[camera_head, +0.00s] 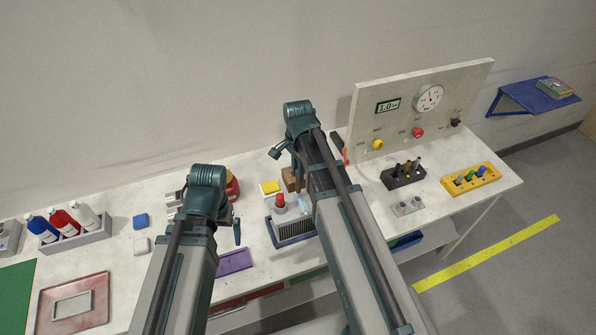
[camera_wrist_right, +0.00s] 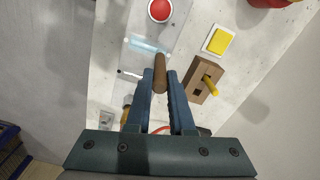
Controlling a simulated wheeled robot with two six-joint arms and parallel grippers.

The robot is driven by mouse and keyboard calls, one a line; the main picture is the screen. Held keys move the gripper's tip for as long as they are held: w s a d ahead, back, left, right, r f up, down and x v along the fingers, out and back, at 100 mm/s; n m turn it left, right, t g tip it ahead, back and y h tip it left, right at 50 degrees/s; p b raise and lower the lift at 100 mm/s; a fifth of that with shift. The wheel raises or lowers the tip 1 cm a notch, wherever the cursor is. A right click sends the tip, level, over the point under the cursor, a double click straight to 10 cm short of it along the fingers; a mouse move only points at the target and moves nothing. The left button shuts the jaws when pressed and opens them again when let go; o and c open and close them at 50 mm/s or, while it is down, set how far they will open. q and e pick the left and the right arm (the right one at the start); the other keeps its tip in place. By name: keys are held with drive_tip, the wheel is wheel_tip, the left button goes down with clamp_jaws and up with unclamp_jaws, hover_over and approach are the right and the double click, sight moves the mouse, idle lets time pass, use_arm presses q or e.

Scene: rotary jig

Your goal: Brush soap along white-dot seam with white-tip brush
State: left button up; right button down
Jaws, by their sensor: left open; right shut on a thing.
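In the right wrist view my right gripper (camera_wrist_right: 160,88) is shut on a brown cylindrical handle (camera_wrist_right: 160,72). The tip beyond the handle is hidden, so its colour does not show. The handle's visible end lies over a pale plate (camera_wrist_right: 178,44) with a bluish clear strip (camera_wrist_right: 147,45) and a red dome (camera_wrist_right: 159,10). Small white spots show beside the strip. In the head view the jig (camera_head: 293,230) with its red dome (camera_head: 280,200) stands between my arms. My left gripper (camera_head: 237,231) hangs left of the jig, apart from it and empty.
A wooden block (camera_wrist_right: 199,77) with a yellow stick and a yellow pad (camera_wrist_right: 219,41) lie close to the right gripper. A gauge panel (camera_head: 460,85), a black rack (camera_head: 402,178) and a yellow rack (camera_head: 470,180) stand at the right. A purple tray (camera_head: 234,261) lies near the left gripper.

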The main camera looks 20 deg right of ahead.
drive_tip(key=shift+s, duration=1)
wheel_tip(320, 180, up, 6)
drive_tip(key=p, duration=0.6)
wheel_tip(320, 180, up, 3)
drive_tip(key=p, duration=0.3)
drive_tip(key=shift+w+d, duration=0.1)
idle(0.4)
